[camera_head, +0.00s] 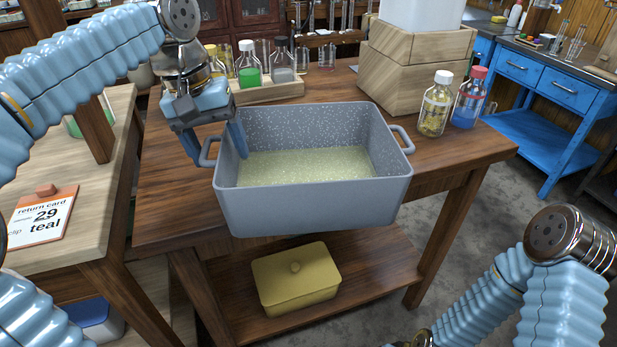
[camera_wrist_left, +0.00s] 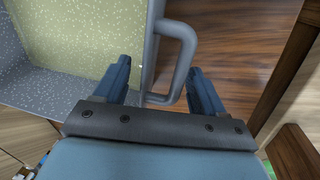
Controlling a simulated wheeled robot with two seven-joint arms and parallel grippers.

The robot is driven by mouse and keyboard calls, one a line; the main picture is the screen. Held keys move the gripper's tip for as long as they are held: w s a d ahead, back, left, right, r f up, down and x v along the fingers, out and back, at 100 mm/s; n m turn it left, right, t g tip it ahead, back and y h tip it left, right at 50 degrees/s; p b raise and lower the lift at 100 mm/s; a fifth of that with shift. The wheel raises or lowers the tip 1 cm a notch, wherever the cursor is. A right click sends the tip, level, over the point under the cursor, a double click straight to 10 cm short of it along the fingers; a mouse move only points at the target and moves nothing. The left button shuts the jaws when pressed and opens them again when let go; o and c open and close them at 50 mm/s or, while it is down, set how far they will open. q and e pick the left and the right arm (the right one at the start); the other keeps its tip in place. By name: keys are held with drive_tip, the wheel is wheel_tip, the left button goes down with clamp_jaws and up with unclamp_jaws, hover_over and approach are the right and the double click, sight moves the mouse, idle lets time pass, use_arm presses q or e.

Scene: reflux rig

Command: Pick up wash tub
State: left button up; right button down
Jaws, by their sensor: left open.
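The wash tub (camera_head: 310,205) is a grey-blue speckled rectangular basin with a yellowish-green speckled inside floor. It sits on the dark wooden table, at the table's front edge, with a loop handle on its left and right ends. My left gripper (camera_head: 217,150) is open at the left handle (camera_head: 207,152). In the left wrist view the fingers of my left gripper (camera_wrist_left: 158,85) are on either side of the handle (camera_wrist_left: 182,60), one over the tub's inside and one outside. I cannot tell whether they touch it. My right gripper is not in view; part of my right arm shows at lower right.
A wooden rack (camera_head: 270,90) with bottles stands behind the tub. Wooden blocks (camera_head: 410,65) and two bottles (camera_head: 436,105) stand at the back right. A yellow lidded box (camera_head: 296,280) is on the lower shelf. A side table (camera_head: 90,190) with a return card (camera_head: 42,222) is at left.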

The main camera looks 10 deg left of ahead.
use_arm(q)
drive_tip(key=shift+f, duration=0.6)
drive_tip(key=shift+w, duration=0.1)
clamp_jaws()
drive_tip(key=shift+d+r, duration=0.1)
